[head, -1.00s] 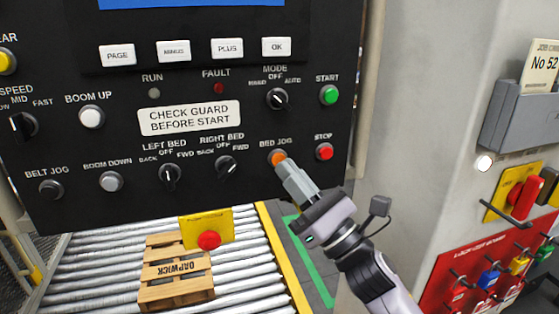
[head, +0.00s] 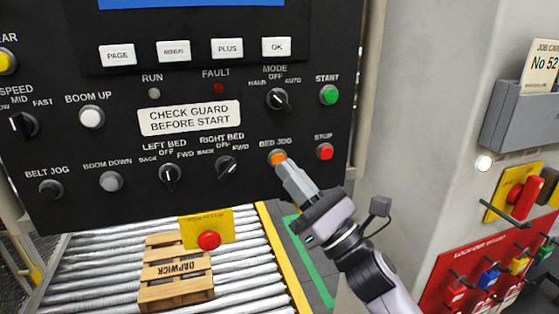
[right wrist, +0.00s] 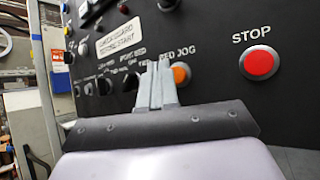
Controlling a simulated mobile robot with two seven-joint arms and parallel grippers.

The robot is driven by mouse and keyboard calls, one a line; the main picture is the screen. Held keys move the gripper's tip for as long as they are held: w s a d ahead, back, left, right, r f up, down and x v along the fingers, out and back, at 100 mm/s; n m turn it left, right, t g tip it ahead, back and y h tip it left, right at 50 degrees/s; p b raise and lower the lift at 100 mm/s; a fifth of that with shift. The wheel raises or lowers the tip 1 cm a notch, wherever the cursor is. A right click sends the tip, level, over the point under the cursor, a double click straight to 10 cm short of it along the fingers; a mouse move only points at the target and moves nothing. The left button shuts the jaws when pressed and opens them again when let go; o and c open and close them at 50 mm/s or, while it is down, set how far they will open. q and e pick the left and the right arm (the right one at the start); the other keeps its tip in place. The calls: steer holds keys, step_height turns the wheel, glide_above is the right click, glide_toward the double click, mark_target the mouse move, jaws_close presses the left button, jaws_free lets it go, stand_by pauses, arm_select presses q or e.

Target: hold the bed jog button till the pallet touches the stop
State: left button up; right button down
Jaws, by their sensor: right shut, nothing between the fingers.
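The orange bed jog button (head: 277,158) is on the lower right of the black control panel. My right gripper (head: 284,167) is shut and empty, its fingertips at the lower edge of that button in the head view. In the right wrist view the fingers (right wrist: 157,82) stand just left of the orange button (right wrist: 181,74); I cannot tell whether they press it. The wooden pallet (head: 176,288), marked DAPWICK, lies on the roller bed (head: 100,268) below the panel. I cannot make out the end stop or whether the pallet touches it. My left gripper is not in view.
The red STOP button (head: 324,151) is close to the right of the jog button, with the green START button (head: 329,95) above. A red emergency button on a yellow plate (head: 190,230) hangs below the panel. A red lockout board (head: 440,292) stands at right.

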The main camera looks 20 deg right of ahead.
stand_by(0.3)
steer(key=shift+w, duration=0.45)
steer(key=shift+w+b, duration=0.4)
steer(key=shift+b, duration=0.05)
stand_by(2.5)
steer(key=shift+s, duration=0.1)
stand_by(2.3)
steer(key=shift+s, duration=0.75)
steer(key=shift+s+d, duration=0.1)
steer(key=shift+s, duration=2.4)
